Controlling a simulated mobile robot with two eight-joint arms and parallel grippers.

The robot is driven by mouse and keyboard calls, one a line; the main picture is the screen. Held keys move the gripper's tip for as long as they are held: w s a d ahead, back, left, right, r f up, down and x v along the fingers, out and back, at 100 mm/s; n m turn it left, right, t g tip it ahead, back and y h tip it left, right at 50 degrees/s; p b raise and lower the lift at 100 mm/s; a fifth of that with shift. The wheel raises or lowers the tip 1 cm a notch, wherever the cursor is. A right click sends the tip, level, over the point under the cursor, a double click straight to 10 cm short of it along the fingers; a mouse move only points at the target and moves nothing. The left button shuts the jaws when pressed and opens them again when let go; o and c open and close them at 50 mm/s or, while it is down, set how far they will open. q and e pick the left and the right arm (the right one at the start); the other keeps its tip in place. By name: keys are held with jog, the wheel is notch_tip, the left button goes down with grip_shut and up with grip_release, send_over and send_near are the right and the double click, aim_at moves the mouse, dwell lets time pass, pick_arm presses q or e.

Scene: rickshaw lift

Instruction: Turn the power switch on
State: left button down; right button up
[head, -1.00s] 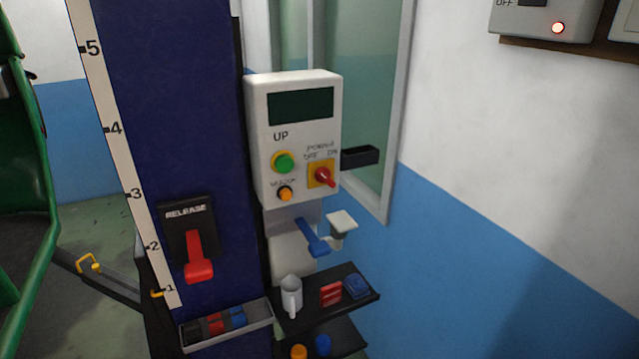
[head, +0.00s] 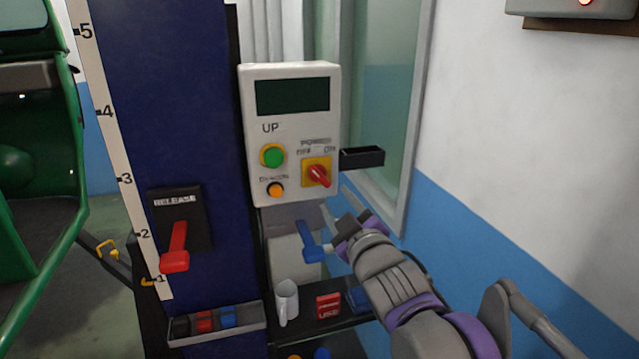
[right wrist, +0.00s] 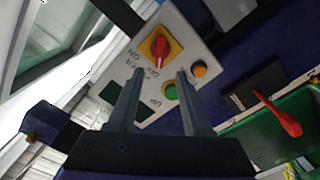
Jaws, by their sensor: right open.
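The power switch (head: 317,173) is a red rotary knob on a yellow plate, with OFF and ON labels above it. It sits at the lower right of the white control box (head: 290,82); the box's display is dark. The switch also shows in the right wrist view (right wrist: 157,48), beyond the fingertips. My right gripper (head: 334,201) is open and empty, just below and right of the switch, apart from it. Its two spread fingers show in the right wrist view (right wrist: 158,78), directed toward the box. My left gripper is not in view.
A green button (head: 273,156) and an orange button (head: 275,189) are left of the switch. A black holder (head: 362,157) juts out at the box's right.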

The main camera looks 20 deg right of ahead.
aim_at(321, 179)
jog(key=w, duration=0.9)
jog(key=shift+w+a+f+p, duration=0.1)
jog(key=shift+w+p, duration=0.1)
jog(key=shift+p, duration=0.15)
grip_shut()
